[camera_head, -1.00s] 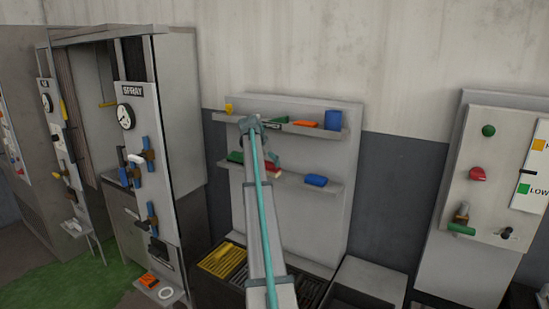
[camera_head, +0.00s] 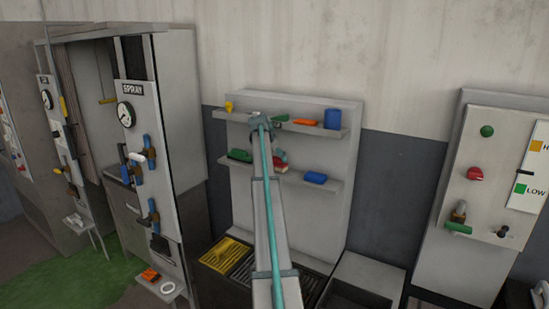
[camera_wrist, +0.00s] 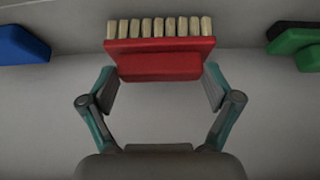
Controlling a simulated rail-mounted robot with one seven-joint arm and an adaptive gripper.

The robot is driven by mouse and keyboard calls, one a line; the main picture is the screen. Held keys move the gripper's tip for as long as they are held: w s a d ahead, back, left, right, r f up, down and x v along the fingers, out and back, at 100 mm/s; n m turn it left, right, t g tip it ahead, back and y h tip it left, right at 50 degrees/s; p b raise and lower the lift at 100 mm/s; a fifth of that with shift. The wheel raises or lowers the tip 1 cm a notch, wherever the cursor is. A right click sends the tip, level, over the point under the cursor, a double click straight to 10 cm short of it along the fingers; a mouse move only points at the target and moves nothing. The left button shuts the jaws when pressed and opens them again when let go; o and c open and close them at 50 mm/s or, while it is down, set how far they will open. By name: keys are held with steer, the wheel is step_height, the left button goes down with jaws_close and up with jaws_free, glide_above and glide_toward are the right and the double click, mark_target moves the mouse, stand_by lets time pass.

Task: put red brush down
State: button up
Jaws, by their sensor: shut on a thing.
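The red brush (camera_wrist: 160,62) has a row of pale bristles. In the wrist view it sits between the fingertips of my gripper (camera_wrist: 160,80), which is shut on it. In the head view only a small red part of the brush (camera_head: 282,169) shows at the lower shelf (camera_head: 262,172), between a green item and a blue item. My gripper (camera_head: 281,158) there is partly hidden by my arm. I cannot tell whether the brush touches the shelf.
A green brush-like item (camera_head: 239,155) lies left on the lower shelf and a blue item (camera_head: 315,178) right of the red brush. The upper shelf (camera_head: 240,116) holds a yellow item, an orange item (camera_head: 304,122) and a blue cylinder (camera_head: 333,119). Bins stand below.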

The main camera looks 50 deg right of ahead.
steer(key=shift+f, duration=0.25)
steer(key=o, duration=1.1)
steer(key=shift+c, duration=0.2)
